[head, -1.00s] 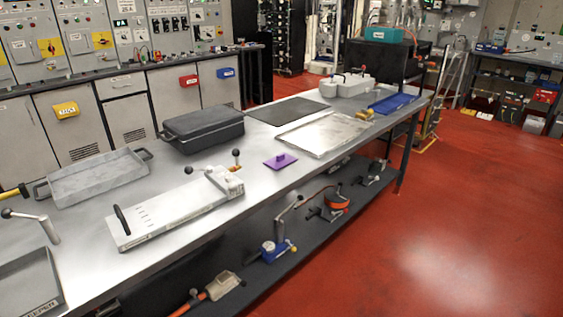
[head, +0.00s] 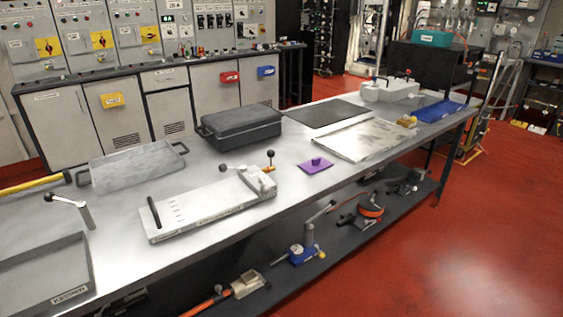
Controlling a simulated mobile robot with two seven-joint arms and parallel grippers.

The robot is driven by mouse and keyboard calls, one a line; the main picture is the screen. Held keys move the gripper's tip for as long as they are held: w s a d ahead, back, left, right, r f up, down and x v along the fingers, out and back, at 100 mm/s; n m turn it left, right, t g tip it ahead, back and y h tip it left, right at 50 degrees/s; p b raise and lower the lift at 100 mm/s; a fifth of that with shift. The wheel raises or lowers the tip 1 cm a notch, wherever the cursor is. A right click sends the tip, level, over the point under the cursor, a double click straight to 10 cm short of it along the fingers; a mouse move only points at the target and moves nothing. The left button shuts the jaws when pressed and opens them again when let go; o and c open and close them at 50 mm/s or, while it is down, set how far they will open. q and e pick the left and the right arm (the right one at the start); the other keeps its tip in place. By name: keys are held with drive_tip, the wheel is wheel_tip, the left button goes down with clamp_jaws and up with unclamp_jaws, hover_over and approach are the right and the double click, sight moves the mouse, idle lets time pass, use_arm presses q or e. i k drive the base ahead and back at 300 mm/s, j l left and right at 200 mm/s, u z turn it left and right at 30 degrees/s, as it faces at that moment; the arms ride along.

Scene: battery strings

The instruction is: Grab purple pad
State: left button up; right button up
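The purple pad (head: 315,166) is a flat purple square with a small raised knob on top. It lies on the metal workbench (head: 262,213) near its front edge, between a grey fixture with black-knobbed levers and a flat metal plate. Nothing touches it from above. Neither of my grippers shows in the head view.
The grey fixture (head: 205,207) stands left of the pad, and the metal plate (head: 365,140) lies to its right. A black case (head: 240,126) and a grey tray (head: 130,166) stand behind. Tools lie on the lower shelf (head: 335,240). Red floor (head: 440,260) is open at the right.

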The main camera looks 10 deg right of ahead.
sight(315, 164)
drive_tip(key=i+l+u, duration=0.1)
drive_tip(key=l+u, duration=0.15)
drive_tip(key=i+l+u, duration=0.1)
drive_tip(key=l+u, duration=0.15)
drive_tip(key=l, duration=0.2)
drive_tip(key=l+u, duration=0.25)
drive_tip(key=l, duration=0.5)
drive_tip(key=i+l+u, duration=0.1)
drive_tip(key=l, duration=2.25)
drive_tip(key=i+u, duration=0.05)
drive_tip(key=i, duration=0.05)
